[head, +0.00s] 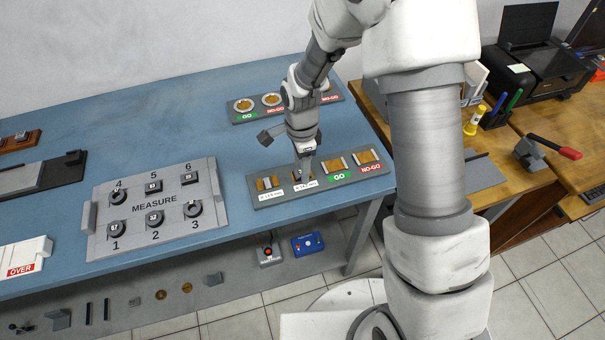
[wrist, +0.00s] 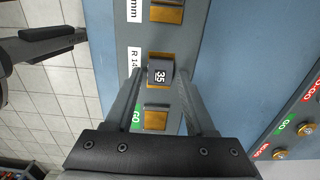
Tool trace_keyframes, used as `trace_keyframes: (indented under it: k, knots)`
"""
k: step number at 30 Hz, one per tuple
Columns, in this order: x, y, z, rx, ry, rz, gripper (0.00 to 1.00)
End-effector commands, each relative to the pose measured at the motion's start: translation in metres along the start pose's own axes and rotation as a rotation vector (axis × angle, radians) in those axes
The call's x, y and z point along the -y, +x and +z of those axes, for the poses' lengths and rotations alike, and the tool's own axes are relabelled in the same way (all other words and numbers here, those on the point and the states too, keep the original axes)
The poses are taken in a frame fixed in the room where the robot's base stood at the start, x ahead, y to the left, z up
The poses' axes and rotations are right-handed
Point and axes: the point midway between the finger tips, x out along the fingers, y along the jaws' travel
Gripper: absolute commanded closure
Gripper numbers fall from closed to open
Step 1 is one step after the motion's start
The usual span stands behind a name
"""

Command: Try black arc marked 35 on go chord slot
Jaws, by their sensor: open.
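The black arc marked 35 (wrist: 158,75) sits at the second brass-coloured pad of the front gauge board, beside a white label starting "R 14". My gripper (wrist: 159,80) is open, with its fingertips on either side of the arc; whether they touch it I cannot tell. In the head view my gripper (head: 303,178) is low over that same pad and hides most of the arc. The GO chord slot (head: 336,166), above a green GO label, is the neighbouring pad to the right and looks empty. In the wrist view the GO slot (wrist: 156,118) lies just below the arc.
A NO-GO slot (head: 366,158) is at the board's right end. Behind stands a second board with round GO and NO-GO gauges (head: 244,105). The MEASURE tray (head: 98,230) with several numbered parts is at left. Blue table (head: 180,125) between them is clear.

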Motion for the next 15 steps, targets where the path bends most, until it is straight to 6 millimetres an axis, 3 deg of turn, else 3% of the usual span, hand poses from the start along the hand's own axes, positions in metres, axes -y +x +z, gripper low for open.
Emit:
trace_keyframes:
  k: [3, 12, 15]
  knots:
    - [0.0, -0.0004, 0.0, 0.0, 0.0, 0.0, 0.49]
    - [-0.0001, -0.0004, 0.0, 0.0, 0.0, 0.0, 1.0]
    - [0.0, -0.0006, 0.0, 0.0, 0.0, 0.0, 1.0]
